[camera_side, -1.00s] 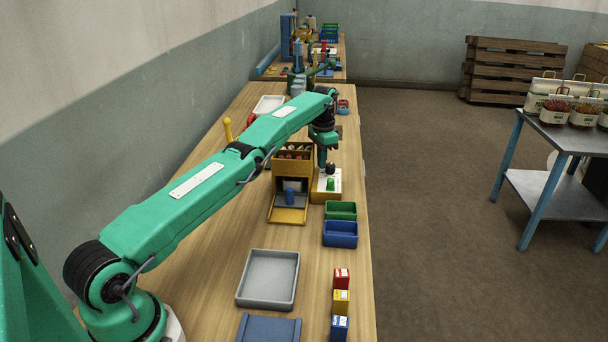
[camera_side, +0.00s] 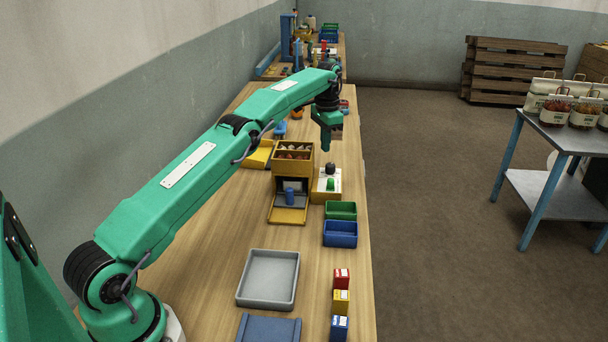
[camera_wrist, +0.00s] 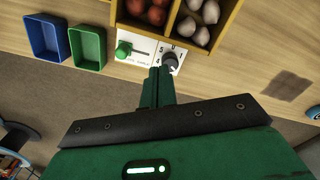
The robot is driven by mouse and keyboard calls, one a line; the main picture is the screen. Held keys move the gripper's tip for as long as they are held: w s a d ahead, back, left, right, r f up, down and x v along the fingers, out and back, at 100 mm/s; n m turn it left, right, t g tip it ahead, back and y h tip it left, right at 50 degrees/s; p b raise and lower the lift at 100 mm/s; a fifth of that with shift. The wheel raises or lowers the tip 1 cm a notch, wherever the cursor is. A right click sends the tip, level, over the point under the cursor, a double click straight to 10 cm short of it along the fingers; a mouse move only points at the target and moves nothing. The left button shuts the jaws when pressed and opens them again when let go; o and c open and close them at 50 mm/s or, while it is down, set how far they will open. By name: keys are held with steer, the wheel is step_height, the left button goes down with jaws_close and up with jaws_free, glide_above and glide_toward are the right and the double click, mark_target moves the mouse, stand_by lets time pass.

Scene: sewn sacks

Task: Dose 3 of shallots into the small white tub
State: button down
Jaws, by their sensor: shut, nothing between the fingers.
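My gripper (camera_side: 326,146) is shut and empty, raised above the white control panel (camera_side: 327,184). In the wrist view its closed fingertips (camera_wrist: 160,76) appear just beside the black dial knob (camera_wrist: 170,62); the panel also carries a green slider knob (camera_wrist: 123,50). The yellow dispenser (camera_side: 293,150) beside the panel has compartments of reddish-brown bulbs (camera_wrist: 150,13) and pale bulbs (camera_wrist: 198,20); I cannot tell surely which are shallots. A blue piece (camera_side: 289,196) is at its lower front. I cannot make out a small white tub in either current view.
A green bin (camera_side: 341,210) and a blue bin (camera_side: 340,233) sit in front of the panel. A grey tray (camera_side: 268,279) and several small coloured boxes (camera_side: 341,301) are nearer. A yellow tray (camera_side: 258,154) lies left of the dispenser.

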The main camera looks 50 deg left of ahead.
mark_target(330, 169)
steer(key=shift+f, duration=0.1)
steer(key=shift+f, duration=3.45)
steer(key=shift+w, duration=0.2)
steer(key=shift+w+a, duration=0.1)
steer(key=shift+a, duration=0.75)
steer(key=shift+w+a, duration=0.15)
steer(key=shift+a, duration=0.1)
steer(key=shift+r, duration=0.15)
